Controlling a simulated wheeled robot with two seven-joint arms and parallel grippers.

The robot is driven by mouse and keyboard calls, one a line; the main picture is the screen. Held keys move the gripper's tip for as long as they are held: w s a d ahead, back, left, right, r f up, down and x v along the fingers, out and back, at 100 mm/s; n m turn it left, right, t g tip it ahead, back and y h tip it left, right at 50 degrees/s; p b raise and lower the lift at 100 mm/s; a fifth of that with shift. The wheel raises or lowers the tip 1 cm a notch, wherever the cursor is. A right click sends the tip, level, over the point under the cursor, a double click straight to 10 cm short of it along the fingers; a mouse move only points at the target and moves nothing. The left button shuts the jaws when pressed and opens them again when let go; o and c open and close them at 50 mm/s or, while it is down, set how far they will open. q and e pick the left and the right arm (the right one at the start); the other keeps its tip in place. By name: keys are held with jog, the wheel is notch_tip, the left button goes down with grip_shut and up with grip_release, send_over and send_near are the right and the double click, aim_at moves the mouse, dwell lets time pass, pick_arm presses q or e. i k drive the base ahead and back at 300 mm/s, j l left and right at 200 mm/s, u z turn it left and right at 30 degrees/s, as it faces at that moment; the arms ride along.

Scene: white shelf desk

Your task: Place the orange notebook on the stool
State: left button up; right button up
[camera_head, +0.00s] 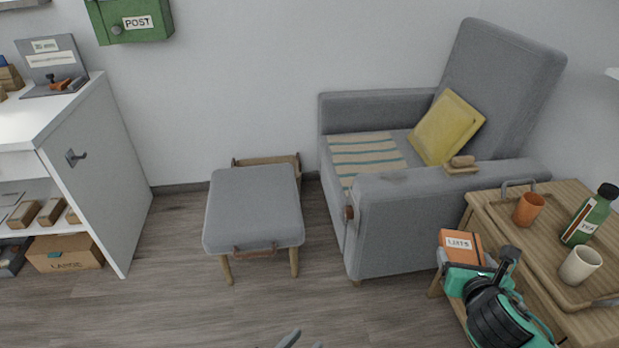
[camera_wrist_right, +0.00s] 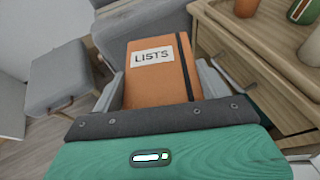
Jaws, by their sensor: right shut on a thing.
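The orange notebook (camera_head: 461,242) has a white LISTS label and a dark elastic band. My right gripper (camera_head: 466,259) is shut on it, beside the wooden side table. In the right wrist view the notebook (camera_wrist_right: 160,85) sits between the two grey fingers, label facing the camera, its lower end hidden by the gripper body. The stool (camera_head: 254,205) has a grey padded top, wooden legs and a brown strap handle at its front; its top is bare. It also shows at the left of the right wrist view (camera_wrist_right: 58,80). My left gripper (camera_head: 302,342) shows only its fingertips, apart, at the bottom edge.
A grey armchair (camera_head: 395,240) with a yellow cushion (camera_head: 447,127) stands between stool and side table (camera_head: 485,207). The table's tray holds an orange cup (camera_head: 528,209), a pale cup (camera_head: 580,265) and a green bottle (camera_head: 589,218). Floor before the stool is clear.

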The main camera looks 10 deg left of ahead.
aim_at(260, 199)
jog(key=i+j+u, duration=0.1)
jog(key=u, duration=0.3)
jog(key=i+u, duration=0.15)
jog(key=u, duration=0.3)
jog(key=i+u, duration=0.15)
jog(key=u, duration=0.25)
